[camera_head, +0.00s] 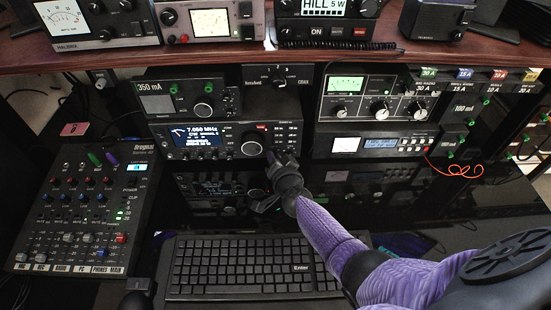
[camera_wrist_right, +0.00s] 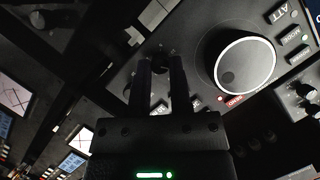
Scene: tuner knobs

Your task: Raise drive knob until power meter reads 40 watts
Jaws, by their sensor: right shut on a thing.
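The radio transceiver (camera_head: 215,140) has a blue display reading about 7.060 MHz and a large tuning dial (camera_head: 251,149); the dial shows pale-rimmed in the right wrist view (camera_wrist_right: 245,66). My right gripper (camera_head: 272,160) is at the radio's lower right front, below and right of that dial. In the right wrist view its two dark fingers (camera_wrist_right: 160,70) are shut around a small black knob (camera_wrist_right: 160,58) on the radio's face. The knob's label cannot be read, and the fingers hide part of it. Analog meters (camera_head: 65,12) and (camera_head: 210,22) stand on the shelf; I cannot read their needles. My left gripper is not clearly visible.
A keyboard (camera_head: 250,268) lies below my right arm. A mixer (camera_head: 85,205) stands at left. A tuner with a green meter (camera_head: 380,96) sits right of the radio, above a display unit (camera_head: 375,144). The shelf (camera_head: 130,62) overhangs the equipment. A dark shape at the bottom left is unclear.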

